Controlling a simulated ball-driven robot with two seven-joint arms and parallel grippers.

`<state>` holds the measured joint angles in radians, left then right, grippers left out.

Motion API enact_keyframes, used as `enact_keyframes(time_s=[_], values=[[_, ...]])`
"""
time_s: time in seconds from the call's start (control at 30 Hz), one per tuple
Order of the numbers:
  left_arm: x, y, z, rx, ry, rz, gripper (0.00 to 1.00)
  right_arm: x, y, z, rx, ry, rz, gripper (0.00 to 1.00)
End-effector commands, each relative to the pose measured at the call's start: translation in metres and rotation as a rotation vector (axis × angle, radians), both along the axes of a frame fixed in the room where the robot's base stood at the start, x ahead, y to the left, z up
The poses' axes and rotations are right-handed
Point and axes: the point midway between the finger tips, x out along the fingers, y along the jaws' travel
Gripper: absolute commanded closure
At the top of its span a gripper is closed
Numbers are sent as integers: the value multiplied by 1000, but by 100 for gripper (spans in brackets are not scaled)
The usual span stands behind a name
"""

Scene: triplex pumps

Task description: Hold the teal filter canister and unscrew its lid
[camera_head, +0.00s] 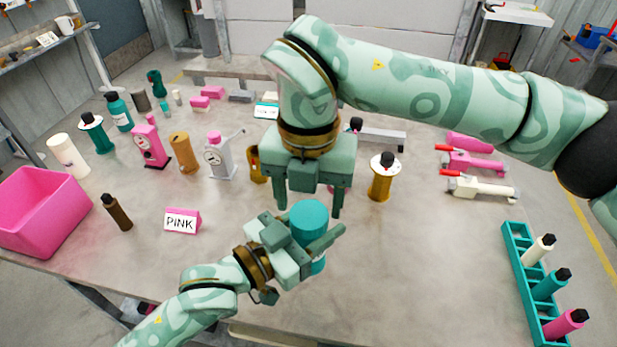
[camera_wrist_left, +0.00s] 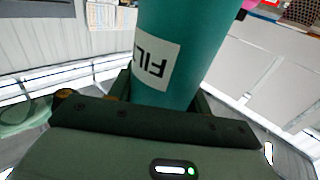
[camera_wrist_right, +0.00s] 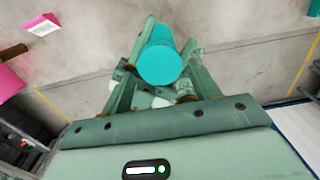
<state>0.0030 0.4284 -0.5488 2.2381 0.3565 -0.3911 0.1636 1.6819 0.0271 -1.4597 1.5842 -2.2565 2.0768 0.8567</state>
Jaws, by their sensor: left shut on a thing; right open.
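The teal filter canister (camera_head: 309,219) is held above the front of the table, its round teal top facing up. My left gripper (camera_head: 318,250) is shut around its side. The left wrist view shows the canister (camera_wrist_left: 180,50) between the fingers, with a white label reading "FIL". My right gripper (camera_head: 308,200) points down from above, open, its fingers around and above the canister's top. In the right wrist view the round teal top (camera_wrist_right: 160,64) shows between the open fingers, apparently without contact. No seam between lid and body can be made out.
A pink bin (camera_head: 40,208) stands at the left. A "PINK" sign (camera_head: 183,221) and a brown bottle (camera_head: 117,212) are left of my grippers. A teal rack (camera_head: 522,283) with bottles is at the right.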

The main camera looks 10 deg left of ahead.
Motion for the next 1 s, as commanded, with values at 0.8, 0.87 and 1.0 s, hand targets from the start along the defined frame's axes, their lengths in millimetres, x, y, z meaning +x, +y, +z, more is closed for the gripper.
enact_keyframes(time_s=[0.8, 0.87, 1.0], values=[[0, 0, 1, -1, -1, 0, 100, 0, 0, -30, 0, -1, 1, 26], [0, 0, 1, -1, -1, 0, 100, 0, 0, -30, 0, -1, 1, 26], [0, 0, 1, -1, -1, 0, 100, 0, 0, -30, 0, -1, 2, 26]])
